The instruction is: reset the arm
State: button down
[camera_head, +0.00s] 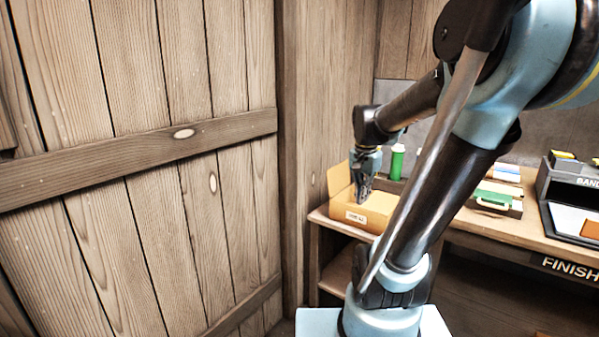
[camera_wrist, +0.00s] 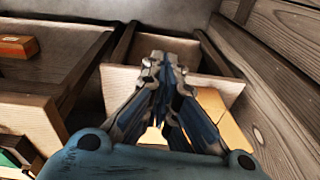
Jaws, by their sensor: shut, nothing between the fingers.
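My gripper (camera_head: 363,192) points down over the open cardboard box (camera_head: 345,214) at the left end of the workbench in the head view. In the wrist view my gripper (camera_wrist: 160,62) is shut with its fingertips together and holds nothing.
A wooden plank wall (camera_head: 130,150) stands close on the left. On the workbench (camera_head: 520,228) are a green bottle (camera_head: 397,162), a green-handled block (camera_head: 494,199) and a dark tray (camera_head: 572,205) at the right. A shelf lies below the box.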

jog(key=s+f+n+t, duration=0.1)
jog(key=s+f+n, duration=0.7)
jog(key=s, duration=0.5)
jog(key=shift+s+a+f+n, duration=0.3)
jog(key=shift+s+a+f, duration=0.05)
jog(key=shift+f, duration=0.35)
jog(key=shift+w+f, duration=0.2)
jog(key=shift+w, duration=0.25)
